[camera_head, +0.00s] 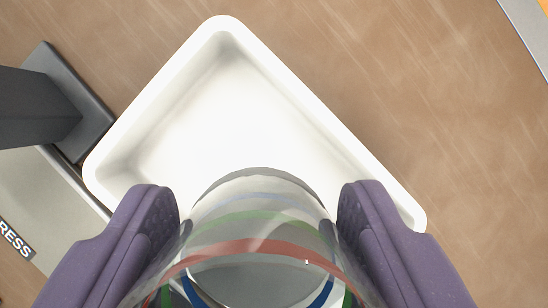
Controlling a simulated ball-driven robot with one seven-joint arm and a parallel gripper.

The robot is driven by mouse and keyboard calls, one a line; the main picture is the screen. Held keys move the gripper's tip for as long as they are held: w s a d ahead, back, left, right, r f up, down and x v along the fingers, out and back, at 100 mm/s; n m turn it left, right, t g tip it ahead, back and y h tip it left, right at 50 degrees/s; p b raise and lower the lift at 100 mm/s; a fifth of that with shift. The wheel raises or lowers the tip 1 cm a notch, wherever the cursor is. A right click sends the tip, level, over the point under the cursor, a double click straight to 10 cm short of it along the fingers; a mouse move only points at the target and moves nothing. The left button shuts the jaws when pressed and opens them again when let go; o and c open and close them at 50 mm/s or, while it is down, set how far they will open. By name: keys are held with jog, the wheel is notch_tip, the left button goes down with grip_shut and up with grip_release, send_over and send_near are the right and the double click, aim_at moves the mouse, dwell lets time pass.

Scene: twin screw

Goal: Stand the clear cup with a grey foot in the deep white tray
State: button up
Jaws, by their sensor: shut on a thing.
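The clear cup (258,222) with red, green and blue bands is at the bottom middle of the view, between the two purple fingers of my gripper (260,232). My gripper is shut on it. A greyish area shows through the clear wall low in the cup; I cannot tell the foot clearly. The deep white tray (300,88) lies turned at an angle on the brown table, and its inside looks empty. The cup overlaps the tray's near part in the picture and hides it. I cannot tell the cup's height over the tray.
A dark grey post on a square base (88,105) stands close to the tray's left corner. A light grey panel with a label reading "RESS" (15,238) lies at the lower left. A grey edge (530,35) crosses the top right corner. The brown tabletop (430,110) to the right is clear.

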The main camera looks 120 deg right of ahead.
notch_tip(320, 180, down, 8)
jog(key=shift+f+b, duration=0.15)
jog(key=shift+b, duration=1.05)
jog(key=shift+f, duration=0.1)
jog(key=o, duration=0.8)
jog(key=shift+c, duration=0.2)
jog(key=shift+o, duration=0.4)
